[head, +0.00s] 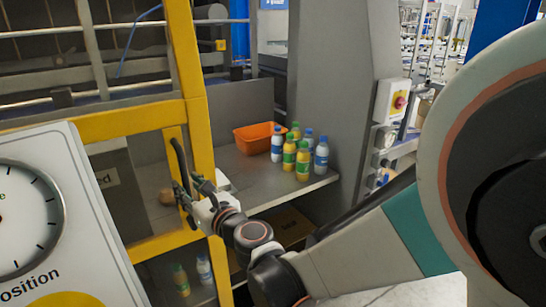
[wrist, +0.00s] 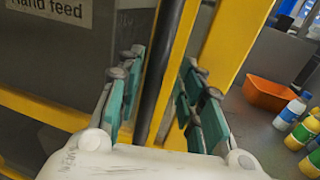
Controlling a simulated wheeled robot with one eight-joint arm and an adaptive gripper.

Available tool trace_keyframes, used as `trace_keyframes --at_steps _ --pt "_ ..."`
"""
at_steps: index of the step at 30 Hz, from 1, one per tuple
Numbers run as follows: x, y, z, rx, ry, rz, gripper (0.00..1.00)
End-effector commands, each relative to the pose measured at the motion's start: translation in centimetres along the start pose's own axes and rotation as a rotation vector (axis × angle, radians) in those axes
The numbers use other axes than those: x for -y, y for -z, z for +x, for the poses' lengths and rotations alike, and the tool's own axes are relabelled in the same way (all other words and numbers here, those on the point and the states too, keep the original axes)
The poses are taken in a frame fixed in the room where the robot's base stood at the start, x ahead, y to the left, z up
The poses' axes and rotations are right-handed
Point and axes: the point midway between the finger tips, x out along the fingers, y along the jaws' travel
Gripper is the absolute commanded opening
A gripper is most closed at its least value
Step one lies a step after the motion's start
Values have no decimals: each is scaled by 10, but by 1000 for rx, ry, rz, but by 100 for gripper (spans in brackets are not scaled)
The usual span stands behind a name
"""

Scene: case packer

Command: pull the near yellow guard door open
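The near guard door has a yellow frame (head: 140,119) on the left of the head view. A dark vertical bar handle (head: 179,156) stands on its right upright. In the wrist view the handle (wrist: 157,75) runs between the two teal-padded fingers of my gripper (wrist: 162,62). The fingers are spread, one on each side of the bar, with visible gaps. In the head view my gripper (head: 193,190) is at the handle, its fingers partly hidden. The door looks shut or nearly so; I cannot tell exactly.
Right of the door, a grey shelf (head: 255,190) holds an orange bin (head: 252,138) and several bottles (head: 303,160). A grey column (head: 335,80) carries a switch box (head: 392,102). A dial panel (head: 60,220) fills the near left. More bottles (head: 181,279) stand below.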

Motion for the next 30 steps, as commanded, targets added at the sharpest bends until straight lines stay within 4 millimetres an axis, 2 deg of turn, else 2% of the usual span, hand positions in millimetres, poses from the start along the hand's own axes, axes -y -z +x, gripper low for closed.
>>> trace_keyframes --at_steps 1,18,30 --pt "11 0 -2 0 4 0 34" --pt "112 0 -22 0 5 0 34" --pt "177 0 -35 0 2 0 34"
